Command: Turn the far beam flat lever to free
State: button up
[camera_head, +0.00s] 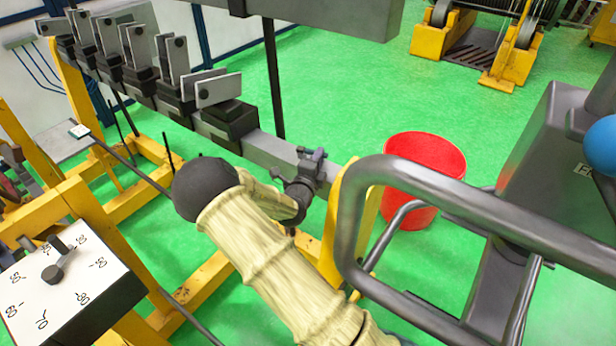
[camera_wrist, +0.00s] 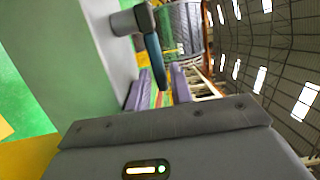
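In the wrist view, a dark teal flat lever (camera_wrist: 155,62) sticks out from a grey round hub on a pale grey surface. My gripper (camera_wrist: 158,88) shows as two purple-grey fingers standing apart, with the lever's tip between or just in front of them. I cannot tell whether they touch it. In the head view, the grey beam (camera_head: 268,150) runs from upper left toward the middle and carries a dark clamp-like part (camera_head: 303,175) near its right end. My cream-sleeved arm reaches up beside this part.
Several light grey plates (camera_head: 218,90) stand on dark blocks along the beam. A white dial box (camera_head: 55,278) is at the lower left, a red bucket (camera_head: 425,160) behind. A thick grey tube frame (camera_head: 440,190) and a blue ball (camera_head: 602,145) are at the right. Green floor is open beyond.

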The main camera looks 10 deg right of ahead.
jog(key=b+v, duration=0.4)
jog(key=v, duration=1.3)
jog(key=shift+b, duration=0.3)
jog(key=shift+w, duration=0.15)
